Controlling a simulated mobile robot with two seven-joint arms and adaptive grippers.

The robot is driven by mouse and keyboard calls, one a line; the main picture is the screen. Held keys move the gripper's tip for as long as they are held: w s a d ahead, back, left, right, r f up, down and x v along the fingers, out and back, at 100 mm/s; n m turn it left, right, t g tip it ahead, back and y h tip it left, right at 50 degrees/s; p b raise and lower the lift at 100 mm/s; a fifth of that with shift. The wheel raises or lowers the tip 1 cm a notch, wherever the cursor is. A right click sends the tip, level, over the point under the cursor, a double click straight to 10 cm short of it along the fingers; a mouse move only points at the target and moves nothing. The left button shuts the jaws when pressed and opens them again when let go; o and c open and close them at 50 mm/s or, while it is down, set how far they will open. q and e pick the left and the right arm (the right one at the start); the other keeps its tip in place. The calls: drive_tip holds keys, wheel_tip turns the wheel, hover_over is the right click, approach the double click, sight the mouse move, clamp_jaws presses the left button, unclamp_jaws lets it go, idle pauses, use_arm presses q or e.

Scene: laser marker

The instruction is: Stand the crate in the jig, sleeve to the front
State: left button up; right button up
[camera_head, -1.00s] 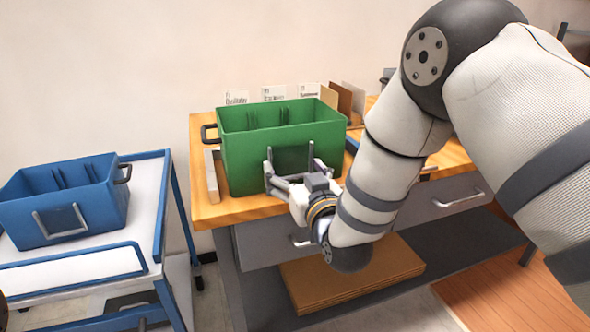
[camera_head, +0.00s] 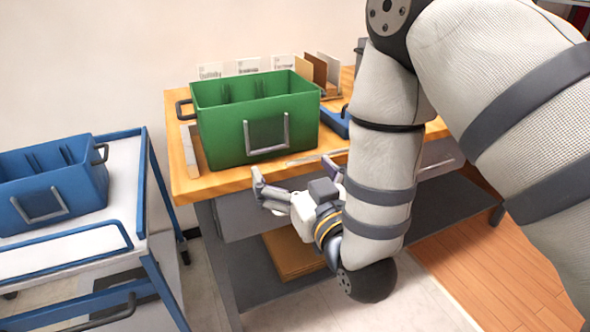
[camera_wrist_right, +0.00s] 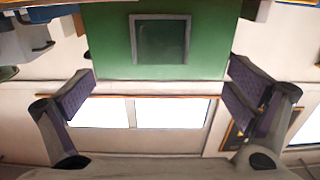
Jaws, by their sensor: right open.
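The green crate (camera_head: 222,132) stands upright on the wooden bench, its grey-framed sleeve (camera_head: 285,131) on the front face, towards me. A pale bar (camera_head: 190,150) at its left and a pale strip (camera_head: 318,155) by its front right look like parts of the jig; the crate hides the rest, so I cannot tell how exactly it is seated. My right gripper (camera_head: 295,174) is open and empty, in front of and below the crate, apart from it. In the right wrist view the crate (camera_wrist_right: 105,45) and sleeve (camera_wrist_right: 160,40) show beyond the spread fingers. My left gripper is out of view.
A blue crate (camera_head: 82,190) with a similar sleeve sits on the blue-framed trolley (camera_head: 122,200) at left. Labelled cards (camera_head: 248,66) and brown boards (camera_head: 318,72) stand behind the green crate. A blue object (camera_head: 336,122) lies to its right. Bench drawers are near my gripper.

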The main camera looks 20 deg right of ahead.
drive_tip(key=s+d+f+g, duration=0.1)
drive_tip(key=s+f+g, duration=0.6)
drive_tip(key=f, duration=0.5)
drive_tip(key=s+d+f+g, duration=0.2)
drive_tip(key=s+f+g, duration=0.2)
drive_tip(key=s+f, duration=0.7)
drive_tip(key=s+d+f+g, duration=0.1)
drive_tip(key=s+f+g, duration=0.2)
drive_tip(key=s, duration=0.8)
drive_tip(key=s+d+f+g, duration=0.1)
drive_tip(key=s+f+g, duration=0.3)
drive_tip(key=s, duration=0.8)
drive_tip(key=g, duration=0.2)
drive_tip(key=shift+s+f+m+g+h, duration=0.15)
drive_tip(key=shift+f+m+g+h, duration=0.15)
drive_tip(key=shift+m, duration=0.1)
